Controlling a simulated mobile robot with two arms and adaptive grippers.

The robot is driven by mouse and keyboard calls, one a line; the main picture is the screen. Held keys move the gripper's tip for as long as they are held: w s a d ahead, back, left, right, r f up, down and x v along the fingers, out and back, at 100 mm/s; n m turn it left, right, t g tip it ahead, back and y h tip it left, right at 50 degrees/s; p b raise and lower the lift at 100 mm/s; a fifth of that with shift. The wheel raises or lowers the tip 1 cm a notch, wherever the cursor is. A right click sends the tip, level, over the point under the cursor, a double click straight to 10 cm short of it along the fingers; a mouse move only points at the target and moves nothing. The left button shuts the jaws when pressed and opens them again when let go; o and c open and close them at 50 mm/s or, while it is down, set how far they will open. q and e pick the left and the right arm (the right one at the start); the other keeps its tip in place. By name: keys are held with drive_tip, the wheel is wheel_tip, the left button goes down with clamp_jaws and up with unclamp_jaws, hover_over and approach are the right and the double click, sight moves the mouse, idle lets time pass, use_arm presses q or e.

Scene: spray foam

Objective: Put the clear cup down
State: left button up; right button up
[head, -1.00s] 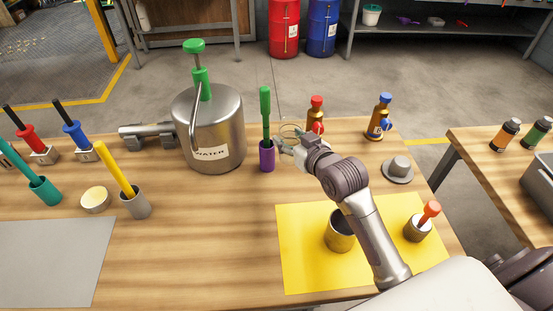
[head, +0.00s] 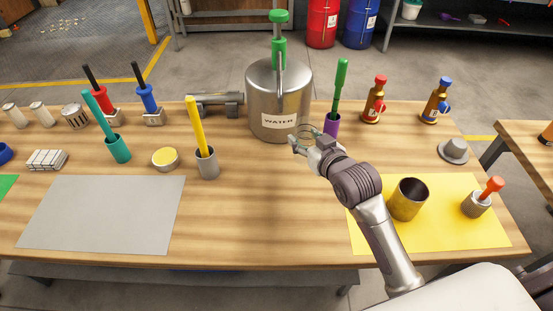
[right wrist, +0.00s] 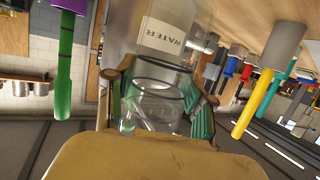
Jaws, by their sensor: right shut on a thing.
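The clear cup (head: 307,131) is faint in the head view, in front of the water tank and left of the purple holder. In the right wrist view the clear cup (right wrist: 155,92) fills the space between the green-padded fingers. My right gripper (head: 312,143) is shut on it; the fingers (right wrist: 162,100) sit on either side of the cup's wall. I cannot clearly tell how high the cup's base is above the wooden table (head: 255,215). My left gripper is not in view.
The steel water tank (head: 262,95) stands behind the cup. The purple holder (head: 332,125) with a green-handled tool is close right. A yellow mat (head: 440,235) holds a metal cup (head: 408,200). A grey mat (head: 100,215) lies left. Bare table lies between the mats.

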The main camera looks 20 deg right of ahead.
drive_tip(key=w+a+f, duration=0.1)
drive_tip(key=a+f, duration=0.1)
drive_tip(key=w+a+f, duration=0.1)
drive_tip(key=f, duration=0.1)
drive_tip(key=w+a+f, duration=0.1)
drive_tip(key=a+f, duration=0.1)
drive_tip(key=f, duration=0.1)
drive_tip(key=shift+w+a+f, duration=0.1)
drive_tip(key=shift+a, duration=0.2)
drive_tip(key=shift+f, duration=0.35)
drive_tip(key=o, duration=1)
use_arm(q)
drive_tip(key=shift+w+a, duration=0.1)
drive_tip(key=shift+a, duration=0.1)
use_arm(e)
drive_tip(key=shift+o, duration=0.2)
